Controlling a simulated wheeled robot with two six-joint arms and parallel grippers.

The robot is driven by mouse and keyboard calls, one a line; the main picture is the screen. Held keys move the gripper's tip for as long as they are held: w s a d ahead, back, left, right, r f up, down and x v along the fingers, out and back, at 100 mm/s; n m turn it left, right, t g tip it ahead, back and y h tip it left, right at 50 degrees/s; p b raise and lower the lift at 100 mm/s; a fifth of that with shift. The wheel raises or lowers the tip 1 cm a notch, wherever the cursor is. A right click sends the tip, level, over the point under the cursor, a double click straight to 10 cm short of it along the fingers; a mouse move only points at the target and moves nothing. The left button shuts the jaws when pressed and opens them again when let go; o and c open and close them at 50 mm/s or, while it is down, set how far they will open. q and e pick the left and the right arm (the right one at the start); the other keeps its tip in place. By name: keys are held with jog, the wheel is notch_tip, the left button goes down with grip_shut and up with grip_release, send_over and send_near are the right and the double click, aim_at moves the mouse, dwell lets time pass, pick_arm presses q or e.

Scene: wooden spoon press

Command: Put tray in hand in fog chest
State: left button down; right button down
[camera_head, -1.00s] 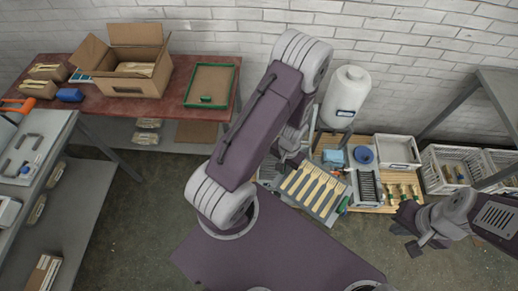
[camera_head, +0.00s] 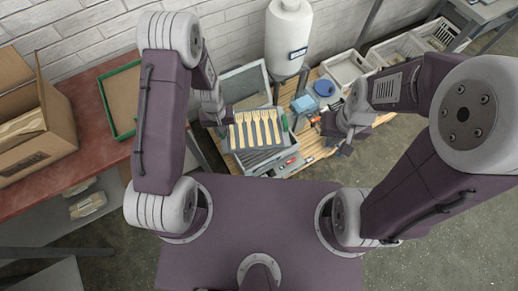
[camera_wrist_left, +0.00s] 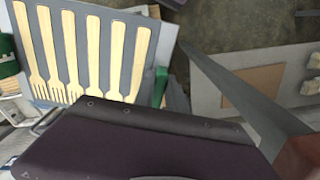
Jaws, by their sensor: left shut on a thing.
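A grey tray (camera_head: 231,143) carries several pale wooden forks (camera_head: 257,129) side by side. My left gripper (camera_head: 224,121) is shut on the tray at its left side and holds it over the front left of the wooden pallet table. In the left wrist view the tray (camera_wrist_left: 159,62) and forks fill the upper left; the fingertips are not clear there. Behind the tray stands a grey framed panel (camera_head: 247,84), seemingly the raised lid of the fog chest; the tray hides most of what lies below it. My right gripper (camera_head: 346,148) is over the table's right part, its jaws unclear.
A white tank (camera_head: 288,38) stands behind the table. A blue round item (camera_head: 323,87), a light blue block (camera_head: 303,104) and a white bin (camera_head: 346,68) lie to the right. A red table (camera_head: 92,98) with a cardboard box (camera_head: 45,125) is at the left.

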pick_arm(q)
jog(key=w+d+f+n+b, duration=0.1)
jog(key=w+f+b, duration=0.1)
jog(key=f+b, duration=0.9)
jog(key=w+d+f+n+b, duration=0.1)
jog(key=w+f+n+b, duration=0.1)
jog(key=f+b, duration=1)
jog(key=w+d+f+n+b, duration=0.1)
jog(key=w+f+b, duration=0.3)
jog(key=f+b, duration=0.7)
jog(key=shift+d+f+b, duration=0.2)
jog(key=shift+d+f, duration=0.05)
jog(key=shift+f, duration=0.7)
jog(key=shift+d+f+b, duration=0.2)
jog(key=shift+d+f, duration=0.05)
jog(key=shift+f, duration=0.7)
jog(key=shift+r, duration=0.15)
jog(key=c, duration=1.6)
grip_release()
jog(key=shift+c, duration=0.2)
